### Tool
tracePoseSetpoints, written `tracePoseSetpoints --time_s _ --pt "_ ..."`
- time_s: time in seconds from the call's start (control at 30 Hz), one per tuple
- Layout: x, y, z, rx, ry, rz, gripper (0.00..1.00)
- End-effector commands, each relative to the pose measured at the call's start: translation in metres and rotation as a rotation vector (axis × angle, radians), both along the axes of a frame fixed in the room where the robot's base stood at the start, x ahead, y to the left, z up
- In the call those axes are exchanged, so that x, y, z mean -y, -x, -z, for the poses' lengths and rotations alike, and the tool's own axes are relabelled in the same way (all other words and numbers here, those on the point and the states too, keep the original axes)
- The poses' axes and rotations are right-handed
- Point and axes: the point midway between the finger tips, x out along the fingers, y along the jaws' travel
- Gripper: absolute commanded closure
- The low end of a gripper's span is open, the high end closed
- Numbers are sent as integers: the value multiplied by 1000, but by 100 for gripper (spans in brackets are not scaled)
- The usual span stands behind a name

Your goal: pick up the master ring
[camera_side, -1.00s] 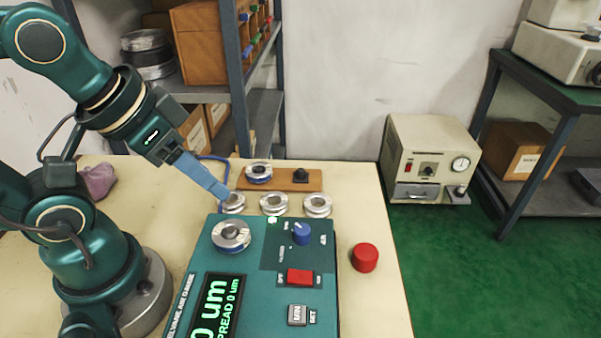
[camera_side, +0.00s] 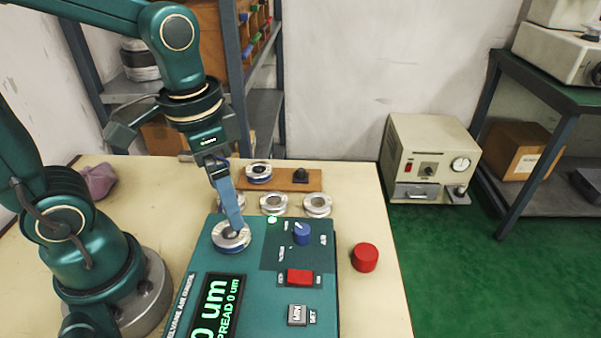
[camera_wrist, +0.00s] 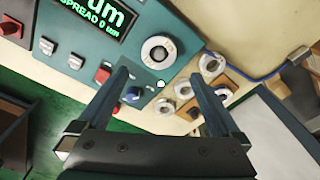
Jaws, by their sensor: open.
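A silver ring (camera_side: 231,240) with a dark bore sits on the teal gauge (camera_side: 207,258); it also shows in the wrist view (camera_wrist: 147,49). Another silver ring with a blue band (camera_side: 259,174) lies on the wooden board (camera_side: 285,186) behind. No label shows which is the master ring. My gripper (camera_side: 233,224) points down, its fingers overlapping the gauge ring in the side view. In the wrist view my gripper (camera_wrist: 163,75) has its fingers wide apart with nothing between them, and the gauge ring appears beyond the tips; contact cannot be told.
A black knob (camera_side: 301,176) is on the board. A red button (camera_side: 365,257) stands right of the gauge.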

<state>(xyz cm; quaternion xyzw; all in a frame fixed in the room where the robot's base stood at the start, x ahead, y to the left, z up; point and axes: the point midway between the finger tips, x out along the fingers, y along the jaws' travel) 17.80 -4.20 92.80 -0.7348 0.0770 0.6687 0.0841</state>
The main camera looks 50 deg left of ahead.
Motion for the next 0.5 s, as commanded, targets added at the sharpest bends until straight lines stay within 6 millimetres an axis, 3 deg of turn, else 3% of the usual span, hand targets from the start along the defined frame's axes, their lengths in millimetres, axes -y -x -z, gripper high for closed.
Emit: tracePoseSetpoints --time_s 0.2,0.5 --pt "0 1 17 -93 -2 4 0" --pt "0 3 47 -101 -2 3 0"
